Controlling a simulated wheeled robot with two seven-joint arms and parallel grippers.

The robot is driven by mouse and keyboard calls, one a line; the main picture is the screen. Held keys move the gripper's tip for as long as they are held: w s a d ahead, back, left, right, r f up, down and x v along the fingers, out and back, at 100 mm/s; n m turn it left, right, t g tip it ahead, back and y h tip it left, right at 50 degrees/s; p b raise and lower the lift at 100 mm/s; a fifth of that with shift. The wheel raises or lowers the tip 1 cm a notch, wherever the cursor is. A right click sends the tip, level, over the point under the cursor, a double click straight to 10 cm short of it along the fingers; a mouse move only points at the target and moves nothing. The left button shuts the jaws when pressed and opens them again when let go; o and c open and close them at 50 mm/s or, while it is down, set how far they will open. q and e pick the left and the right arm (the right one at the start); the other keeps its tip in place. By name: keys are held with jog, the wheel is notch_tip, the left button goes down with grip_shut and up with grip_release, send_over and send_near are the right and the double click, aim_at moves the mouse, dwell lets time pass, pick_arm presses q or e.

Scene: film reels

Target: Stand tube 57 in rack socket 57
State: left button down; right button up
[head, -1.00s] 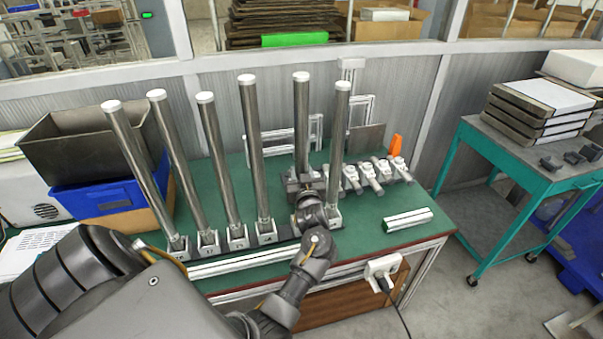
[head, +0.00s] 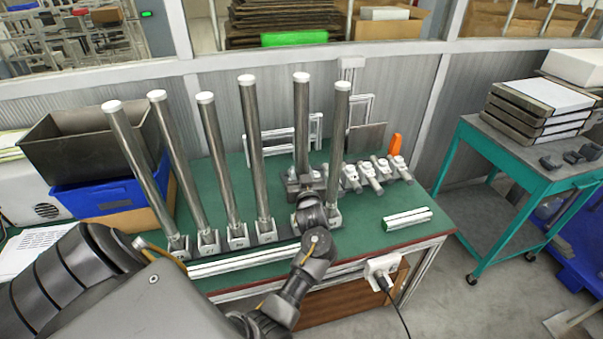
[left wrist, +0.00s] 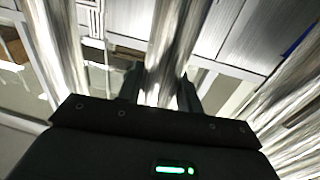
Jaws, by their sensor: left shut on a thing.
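My left gripper (head: 304,184) is shut around a grey metal tube (head: 301,125) with a white top cap, and the tube stands upright. The left wrist view shows this tube (left wrist: 172,45) between the fingers (left wrist: 160,90). Its lower end is hidden behind my gripper and wrist, so I cannot tell whether it is in a socket. Several similar tubes stand in a row of numbered socket blocks, the rack (head: 237,238), at the front of the green bench. One tube (head: 340,140) stands just right of the held one. The numbers are too small to read, and my wrist covers part of the row.
The green bench (head: 365,215) has several small metal clamps (head: 378,172) behind and a white-green bar (head: 407,219) at right. A blue bin (head: 100,197) stands left. A teal cart (head: 480,140) stands at far right. Tubes flank my gripper closely.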

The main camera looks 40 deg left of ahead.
pick_arm(q)
jog(key=shift+r, duration=0.15)
jog(key=shift+f+b, duration=0.3)
jog(key=shift+f, duration=0.4)
dwell(0.5)
jog(key=c, duration=1.3)
grip_release()
jog(key=shift+o, duration=0.5)
jog(key=shift+f, duration=0.1)
jog(key=shift+s+d, duration=0.1)
